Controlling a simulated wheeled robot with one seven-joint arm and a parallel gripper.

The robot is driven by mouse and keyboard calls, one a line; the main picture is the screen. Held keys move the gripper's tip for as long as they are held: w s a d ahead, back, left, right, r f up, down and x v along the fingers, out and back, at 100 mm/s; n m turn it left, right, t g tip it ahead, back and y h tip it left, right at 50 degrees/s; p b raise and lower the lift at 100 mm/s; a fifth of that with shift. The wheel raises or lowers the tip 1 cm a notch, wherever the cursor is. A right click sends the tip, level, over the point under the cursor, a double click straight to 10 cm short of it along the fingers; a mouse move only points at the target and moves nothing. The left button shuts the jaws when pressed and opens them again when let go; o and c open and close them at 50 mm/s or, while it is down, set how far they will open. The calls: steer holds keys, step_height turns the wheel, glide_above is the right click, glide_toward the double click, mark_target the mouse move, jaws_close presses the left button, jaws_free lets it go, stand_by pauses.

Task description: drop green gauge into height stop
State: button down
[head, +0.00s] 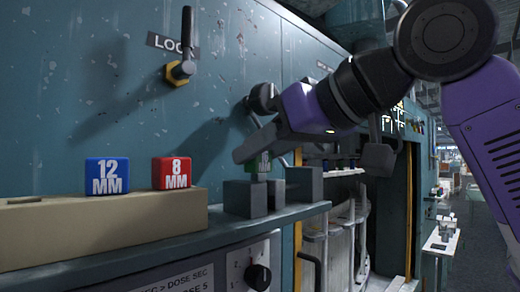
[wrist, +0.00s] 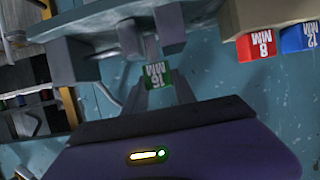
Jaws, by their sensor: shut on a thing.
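My gripper (head: 258,147) is shut on the green gauge (head: 264,164), a small green block marked 16 MM. In the wrist view the gauge (wrist: 158,78) sits between the two fingers, its lettering upside down. The height stop (head: 246,198) is a set of dark grey blocks on the ledge, directly below the gauge. In the wrist view a grey piece at the gauge's far end meets the grey stop (wrist: 95,45). I cannot tell whether the gauge touches the stop or is inside it.
A blue 12 MM block (head: 107,176) and a red 8 MM block (head: 172,173) sit on a beige rack (head: 90,228) left of the stop. A lever (head: 184,50) sticks out of the teal wall above. A dial (head: 257,276) is below the ledge. Right of the stop is an open bay.

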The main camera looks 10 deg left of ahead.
steer(key=shift+f, duration=0.5)
steer(key=c, duration=0.9)
jaws_free()
steer(key=shift+b+v, duration=1.2)
steer(key=shift+v, duration=2.75)
steer(key=shift+a, duration=0.1)
